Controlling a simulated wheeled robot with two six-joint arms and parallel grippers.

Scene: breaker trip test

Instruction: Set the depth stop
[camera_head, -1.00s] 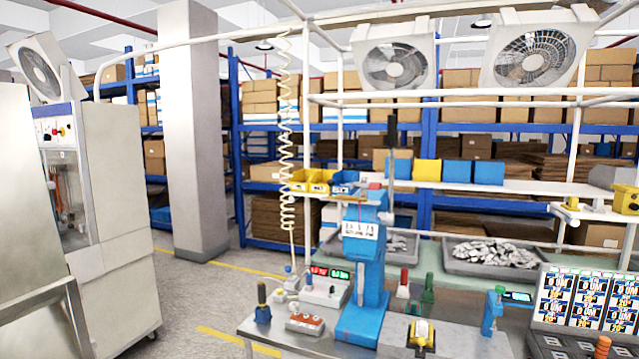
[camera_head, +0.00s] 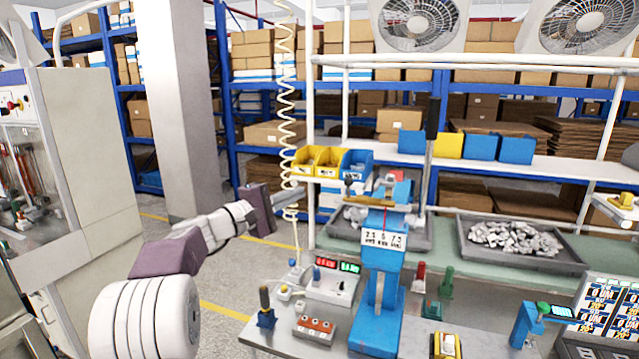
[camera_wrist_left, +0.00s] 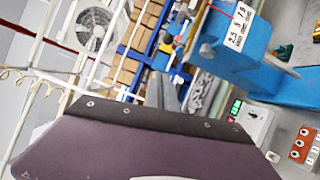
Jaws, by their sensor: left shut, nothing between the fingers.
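A blue press (camera_head: 383,255) stands on the workbench with a white numbered plate (camera_head: 383,240) on its front. On its head are metal parts, a red-and-blue piece and an upright black-handled lever (camera_head: 432,118). I cannot tell which part is the depth stop. My left gripper (camera_head: 301,192) comes in from the left, shut and empty, its tip left of the press head and apart from it. In the left wrist view the gripper's grey fingers (camera_wrist_left: 162,95) point toward the blue press (camera_wrist_left: 245,50), whose plate shows at the top. My right gripper is out of view.
Yellow bins (camera_head: 318,162) and a blue bin sit on the shelf behind the gripper. A coiled cord (camera_head: 292,130) hangs near it. A control box with red and green displays (camera_head: 333,282) stands left of the press base. Trays of metal parts lie behind.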

